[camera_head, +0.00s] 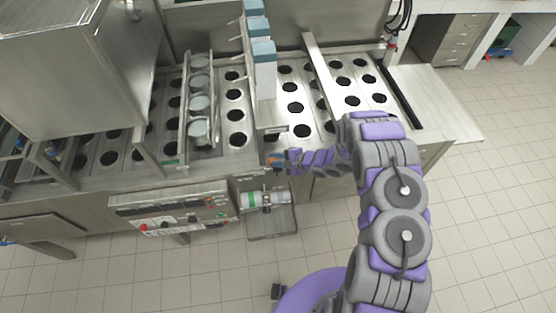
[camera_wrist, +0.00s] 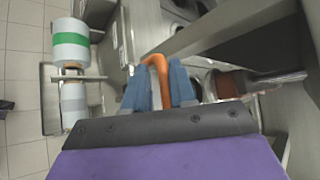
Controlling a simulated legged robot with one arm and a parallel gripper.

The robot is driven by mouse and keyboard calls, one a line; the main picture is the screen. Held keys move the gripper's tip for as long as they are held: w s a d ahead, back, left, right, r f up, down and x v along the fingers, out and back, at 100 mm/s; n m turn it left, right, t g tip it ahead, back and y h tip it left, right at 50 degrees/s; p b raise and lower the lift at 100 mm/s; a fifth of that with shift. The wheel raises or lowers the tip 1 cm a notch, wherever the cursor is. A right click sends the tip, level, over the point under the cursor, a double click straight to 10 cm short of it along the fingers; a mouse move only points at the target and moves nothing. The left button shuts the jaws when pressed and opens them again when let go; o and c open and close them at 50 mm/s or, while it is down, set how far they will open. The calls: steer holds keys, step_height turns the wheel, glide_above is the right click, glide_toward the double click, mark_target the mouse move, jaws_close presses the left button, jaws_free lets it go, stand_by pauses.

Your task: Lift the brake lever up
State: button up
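The orange brake lever (camera_wrist: 160,74) is a bent handle in the wrist view. It stands between the two blue fingers of my gripper (camera_wrist: 158,88), with its curved top just beyond the fingertips. The fingers are close on both sides of it, but I cannot tell whether they press on it. In the head view my gripper (camera_head: 279,160) is at the front edge of the machine, above the roller unit. There the lever is mostly hidden by the fingers and too small to make out clearly.
A roller with a green band (camera_head: 251,199) hangs on the machine's front, beside the control panel (camera_head: 172,207). It also shows in the wrist view (camera_wrist: 71,45). Cup stacks (camera_head: 199,103) and tall blue-topped dispensers (camera_head: 263,70) stand on the perforated deck. Tiled floor is free at the front.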

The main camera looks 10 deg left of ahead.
steer(key=b+v, duration=0.2)
steer(key=v, duration=1.5)
steer(key=shift+d, duration=0.25)
